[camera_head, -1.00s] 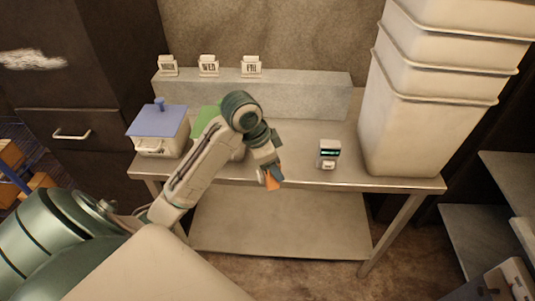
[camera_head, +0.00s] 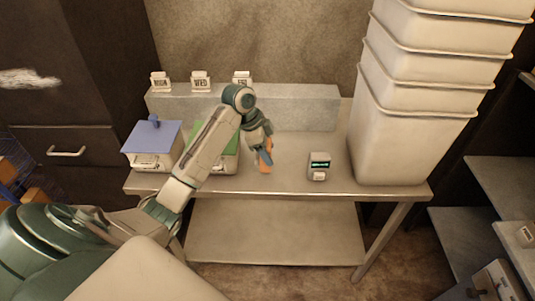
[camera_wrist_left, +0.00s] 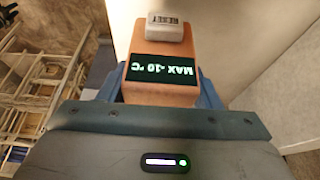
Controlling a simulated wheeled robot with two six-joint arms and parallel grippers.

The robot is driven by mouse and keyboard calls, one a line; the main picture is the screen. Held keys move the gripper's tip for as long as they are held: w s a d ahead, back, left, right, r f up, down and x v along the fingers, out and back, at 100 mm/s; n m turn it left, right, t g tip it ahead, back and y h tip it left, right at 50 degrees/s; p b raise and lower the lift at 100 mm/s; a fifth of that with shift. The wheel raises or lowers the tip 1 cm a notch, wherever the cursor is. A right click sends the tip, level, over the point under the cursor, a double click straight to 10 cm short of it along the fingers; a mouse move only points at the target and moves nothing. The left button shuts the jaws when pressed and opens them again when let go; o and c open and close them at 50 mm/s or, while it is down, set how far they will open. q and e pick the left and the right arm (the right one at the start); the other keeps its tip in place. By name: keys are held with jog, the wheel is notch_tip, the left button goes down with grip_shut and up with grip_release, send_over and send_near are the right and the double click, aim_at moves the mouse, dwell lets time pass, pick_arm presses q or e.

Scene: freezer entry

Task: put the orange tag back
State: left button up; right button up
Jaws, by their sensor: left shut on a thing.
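The orange tag (camera_head: 265,161) is held in my left gripper (camera_head: 264,150), above the steel table (camera_head: 385,192), right of the green-lidded box. In the left wrist view, the orange tag (camera_wrist_left: 160,93) sits between the blue fingers, its dark display reading "MAX -10 °C" and a pale RESET button on its far end. A similar grey-white tag (camera_head: 319,168) with a lit display stands on the table to the right of the gripper. My right gripper is not in view.
A blue-lidded box (camera_head: 150,145) and a green-lidded box (camera_head: 229,143), partly hidden by my arm, stand on the left. A grey ledge (camera_head: 300,112) with day cards runs along the back. Tall stacked white bins (camera_head: 410,130) stand on the right.

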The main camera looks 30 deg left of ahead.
pick_arm(q)
jog(key=shift+w+f+p, duration=0.15)
jog(key=shift+f+p, duration=0.15)
jog(key=shift+f, duration=0.1)
notch_tip(320, 180, down, 2)
jog(key=shift+f+p, duration=0.1)
jog(key=shift+p, duration=0.5)
jog(key=shift+f, duration=0.3)
jog(key=shift+f, duration=0.1)
jog(key=o, duration=1.1)
